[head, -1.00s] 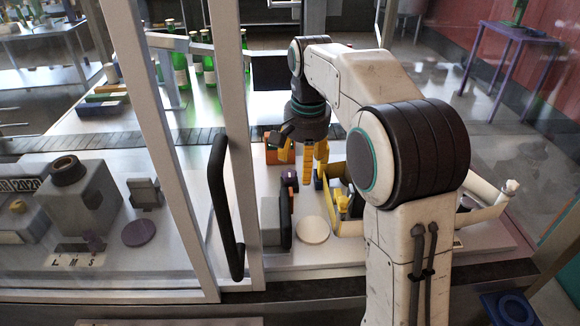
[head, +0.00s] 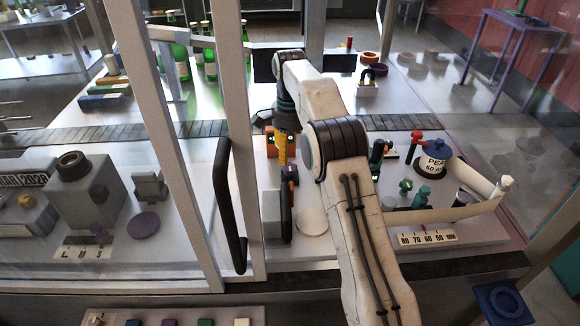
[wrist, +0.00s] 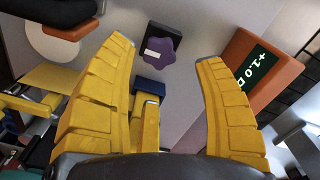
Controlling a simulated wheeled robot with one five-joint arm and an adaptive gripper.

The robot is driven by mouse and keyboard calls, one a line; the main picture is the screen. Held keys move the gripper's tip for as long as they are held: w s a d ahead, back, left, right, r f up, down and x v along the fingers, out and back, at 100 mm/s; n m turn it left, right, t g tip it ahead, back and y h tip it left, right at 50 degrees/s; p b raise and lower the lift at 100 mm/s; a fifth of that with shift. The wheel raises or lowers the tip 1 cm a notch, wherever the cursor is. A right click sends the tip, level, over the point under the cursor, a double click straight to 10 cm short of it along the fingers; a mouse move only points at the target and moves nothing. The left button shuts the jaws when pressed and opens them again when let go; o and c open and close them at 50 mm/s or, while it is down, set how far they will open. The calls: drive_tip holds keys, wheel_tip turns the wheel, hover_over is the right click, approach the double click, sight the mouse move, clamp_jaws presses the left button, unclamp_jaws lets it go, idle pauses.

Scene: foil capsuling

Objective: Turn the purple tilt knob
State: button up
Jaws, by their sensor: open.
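The purple tilt knob (wrist: 168,52) is a lobed knob with a white mark, on a dark block, in the wrist view. It appears between and beyond my fingertips, with no contact visible. In the head view it is a small purple shape (head: 291,174) just below my fingers. My gripper (wrist: 165,50) is open, its yellow fingers spread to either side of the knob. In the head view my gripper (head: 283,160) points down and its fingers overlap.
A dark upright disc (head: 286,215) and a white round pad (head: 312,221) are near the knob. A framed glass door with a black handle (head: 222,205) stands to the left. A dark blue-topped pot (head: 434,160) and several small fittings are at right.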

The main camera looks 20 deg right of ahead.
sight(290, 167)
drive_tip(key=shift+f, duration=2.75)
drive_tip(key=c, duration=1.2)
drive_tip(key=n+p, duration=0.1)
drive_tip(key=n, duration=0.1)
drive_tip(key=shift+r+n+p, duration=0.1)
drive_tip(key=shift+n+p, duration=0.2)
drive_tip(key=shift+n, duration=0.1)
drive_tip(key=shift+n+p, duration=0.9)
drive_tip(key=shift+n, duration=1.6)
